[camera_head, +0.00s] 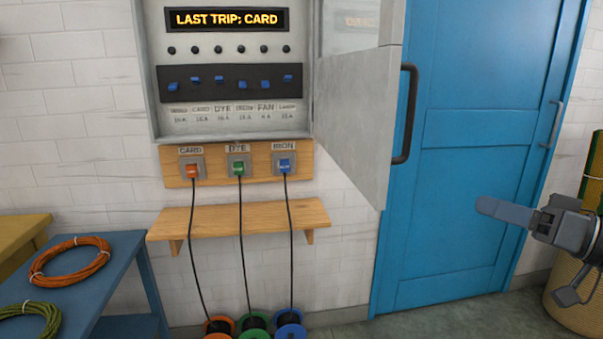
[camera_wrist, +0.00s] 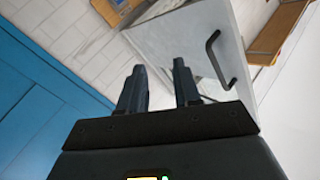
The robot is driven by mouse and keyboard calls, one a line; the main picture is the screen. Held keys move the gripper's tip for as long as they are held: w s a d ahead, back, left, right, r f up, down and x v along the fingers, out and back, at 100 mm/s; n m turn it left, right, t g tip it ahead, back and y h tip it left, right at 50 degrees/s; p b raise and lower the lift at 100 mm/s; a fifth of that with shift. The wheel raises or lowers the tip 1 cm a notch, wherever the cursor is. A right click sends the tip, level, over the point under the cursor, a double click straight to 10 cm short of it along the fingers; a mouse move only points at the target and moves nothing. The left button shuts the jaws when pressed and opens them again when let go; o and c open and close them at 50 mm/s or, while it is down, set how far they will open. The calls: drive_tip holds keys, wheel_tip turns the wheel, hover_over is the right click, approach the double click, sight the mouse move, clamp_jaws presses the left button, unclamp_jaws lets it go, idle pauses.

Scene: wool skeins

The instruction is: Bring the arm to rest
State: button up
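My gripper (camera_head: 487,207) is at the right in the head view, in front of the blue door (camera_head: 465,150) and pointing left. It also shows in the wrist view (camera_wrist: 158,70), where its two dark fingers stand apart with nothing between them. My gripper is apart from the grey panel door (camera_head: 355,115), which hangs open and has a dark handle (camera_head: 406,115). In the wrist view that panel door (camera_wrist: 170,42) lies beyond the fingertips. Most of my arm is outside the head view.
The switch panel (camera_head: 225,125) reads "LAST TRIP: CARD". Orange, green and blue plugs (camera_head: 238,168) sit in sockets above a wooden shelf (camera_head: 240,218), with cords down to reels (camera_head: 255,322). A wicker basket (camera_head: 575,300) stands right.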

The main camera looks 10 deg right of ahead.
drive_tip(key=s+a+f+m+h+p, duration=0.1)
drive_tip(key=s+a+f+m+h, duration=0.25)
drive_tip(key=f, duration=0.55)
drive_tip(key=s+a+f+m+h+p, duration=0.1)
drive_tip(key=s+a+f+m+h, duration=0.3)
drive_tip(key=f, duration=0.6)
drive_tip(key=s+a+f+g+h+p, duration=0.1)
drive_tip(key=s+a+f, duration=0.15)
drive_tip(key=s, duration=0.25)
drive_tip(key=s+a+f+g+h, duration=0.1)
drive_tip(key=s+a+h, duration=0.15)
drive_tip(key=s, duration=0.25)
drive_tip(key=s+a+r+n+p, duration=0.1)
drive_tip(key=s+a+r+n, duration=0.1)
drive_tip(key=s, duration=0.4)
drive_tip(key=s+a+r+n+t, duration=0.1)
drive_tip(key=s+a+r, duration=0.1)
drive_tip(key=s+r, duration=0.2)
drive_tip(key=s+a+r+n+y+p, duration=0.1)
drive_tip(key=s+a+r+n, duration=0.1)
drive_tip(key=s, duration=0.7)
drive_tip(key=shift+s+r+n+t+p, duration=0.3)
drive_tip(key=shift+r+n, duration=0.05)
drive_tip(key=shift+r, duration=0.45)
